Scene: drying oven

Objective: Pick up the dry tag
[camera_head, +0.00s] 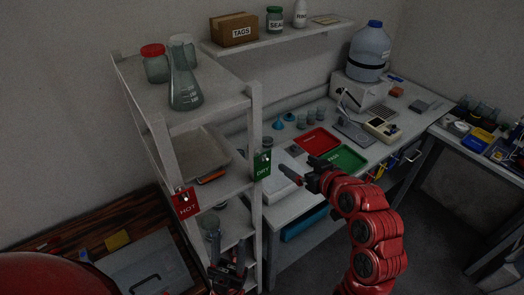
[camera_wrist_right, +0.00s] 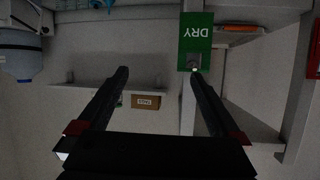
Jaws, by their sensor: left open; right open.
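The green DRY tag (camera_head: 263,168) hangs on the front post of the white shelf rack. In the right wrist view the tag (camera_wrist_right: 194,38) appears upside down, just past the tip of the right-hand finger and not centred between the fingers. My right gripper (camera_head: 283,171) is open and empty, just right of the tag in the head view; its spread fingers (camera_wrist_right: 158,73) show in the wrist view. I cannot tell whether a finger touches the tag. My left gripper (camera_head: 228,266) is low at the bottom of the head view, in front of the rack's lower part, open.
A red HOT tag (camera_head: 185,203) hangs on the rack's other post. A glass flask (camera_head: 184,88) and jars stand on the top shelf. Behind, the bench holds a red tray (camera_head: 317,140) and a green tray (camera_head: 343,158). A TAGS box (camera_head: 235,30) sits on the wall shelf.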

